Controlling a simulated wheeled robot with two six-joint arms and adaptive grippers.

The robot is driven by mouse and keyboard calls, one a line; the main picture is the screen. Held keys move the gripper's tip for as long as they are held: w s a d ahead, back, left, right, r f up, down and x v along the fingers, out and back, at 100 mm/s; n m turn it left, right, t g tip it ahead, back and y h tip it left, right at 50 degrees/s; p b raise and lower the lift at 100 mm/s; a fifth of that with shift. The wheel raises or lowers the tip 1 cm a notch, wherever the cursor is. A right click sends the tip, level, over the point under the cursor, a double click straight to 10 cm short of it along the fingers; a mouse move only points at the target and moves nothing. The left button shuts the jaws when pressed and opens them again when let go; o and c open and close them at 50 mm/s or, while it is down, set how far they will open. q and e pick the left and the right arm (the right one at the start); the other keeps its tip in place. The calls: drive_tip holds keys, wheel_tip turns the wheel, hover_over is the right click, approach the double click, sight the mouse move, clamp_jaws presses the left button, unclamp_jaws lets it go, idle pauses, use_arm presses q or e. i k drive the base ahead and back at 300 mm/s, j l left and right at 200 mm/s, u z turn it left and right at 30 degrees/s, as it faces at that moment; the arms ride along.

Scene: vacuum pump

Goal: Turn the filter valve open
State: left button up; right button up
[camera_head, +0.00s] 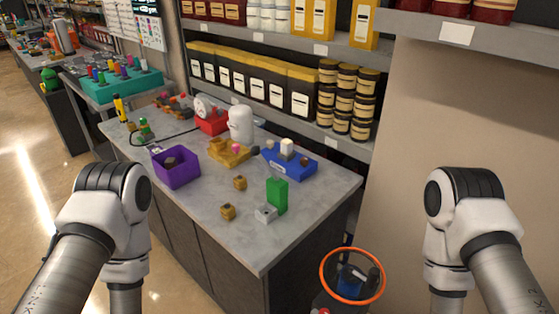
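I cannot pick out a filter valve with certainty. At the bottom, right of the counter's near corner, stands a low assembly with an orange ring (325,277) around its top. Inside the ring are a blue part (352,283) and a dark cylindrical part. Its lower portion is cut off by the frame edge. On the counter, a white cylinder (241,124) stands on a yellow base (229,155), beside a red unit (212,124) with a round white face. Both my arms bend downward at the sides, and both grippers are out of the picture.
The grey counter (200,207) also carries a purple box (177,176), a blue tray (290,168), a green block (277,195), a grey block (266,214) and small brown cubes (228,212). Shelves with jars (343,102) rise behind. Open floor (35,190) lies to the left.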

sight(270, 144)
drive_tip(key=z, duration=0.5)
drive_tip(key=i+j+z, duration=0.15)
drive_tip(key=j+z, duration=0.35)
drive_tip(key=j, duration=0.4)
drive_tip(key=j+z, duration=0.45)
drive_tip(key=j, duration=0.4)
